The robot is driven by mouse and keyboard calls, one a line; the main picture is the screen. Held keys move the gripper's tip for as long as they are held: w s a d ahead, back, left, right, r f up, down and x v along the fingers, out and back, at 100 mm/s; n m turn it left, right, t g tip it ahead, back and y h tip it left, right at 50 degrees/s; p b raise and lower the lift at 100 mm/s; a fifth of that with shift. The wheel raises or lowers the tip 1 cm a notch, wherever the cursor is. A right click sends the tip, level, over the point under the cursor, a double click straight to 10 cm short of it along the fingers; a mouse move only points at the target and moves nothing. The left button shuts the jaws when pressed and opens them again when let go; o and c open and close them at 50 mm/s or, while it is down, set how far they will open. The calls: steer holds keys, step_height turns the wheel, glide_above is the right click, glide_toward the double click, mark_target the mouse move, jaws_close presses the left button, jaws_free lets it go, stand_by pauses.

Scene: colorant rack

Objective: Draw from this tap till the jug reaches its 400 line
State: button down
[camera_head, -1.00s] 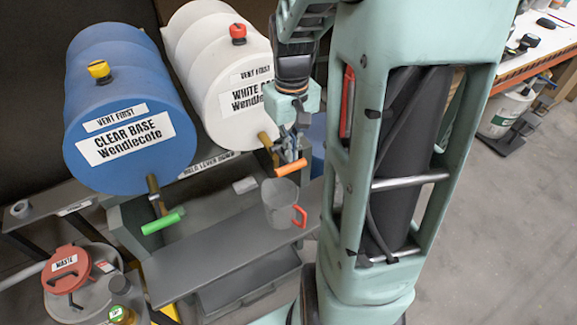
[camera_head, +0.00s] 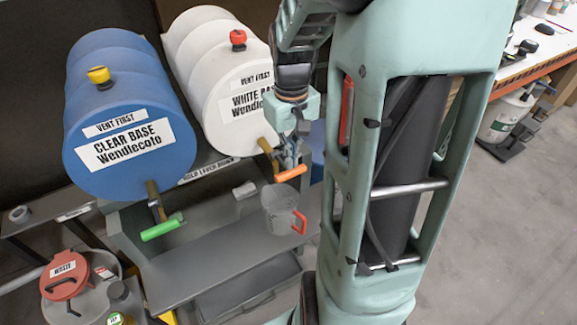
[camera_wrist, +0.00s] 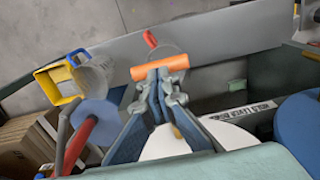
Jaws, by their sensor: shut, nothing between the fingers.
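The white drum (camera_head: 222,82), labelled White Base, has a brass tap with an orange lever grip (camera_head: 291,173); the grip also shows in the wrist view (camera_wrist: 160,68). A clear jug (camera_head: 276,203) with a red handle stands on the grey shelf below this tap. In the wrist view the jug (camera_wrist: 172,48) is partly hidden behind the orange grip. I see no paint stream, and the jug's marks and level are too small to read. My gripper (camera_wrist: 163,77) is shut and empty, its fingertips right at the orange grip; contact is unclear.
A blue drum (camera_head: 128,125) labelled Clear Base stands left, with a green lever grip (camera_head: 162,228). A waste pail with a red lid (camera_head: 65,275) is lower left. A sign reads Hold Lever Down (camera_head: 208,170). The grey shelf (camera_head: 215,262) is clear left of the jug.

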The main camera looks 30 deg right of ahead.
mark_target(291, 173)
steer(key=shift+f, duration=0.2)
stand_by(0.4)
steer(key=shift+f+b, duration=2.15)
steer(key=shift+f, duration=0.65)
steer(key=shift+r, duration=0.1)
stand_by(4.5)
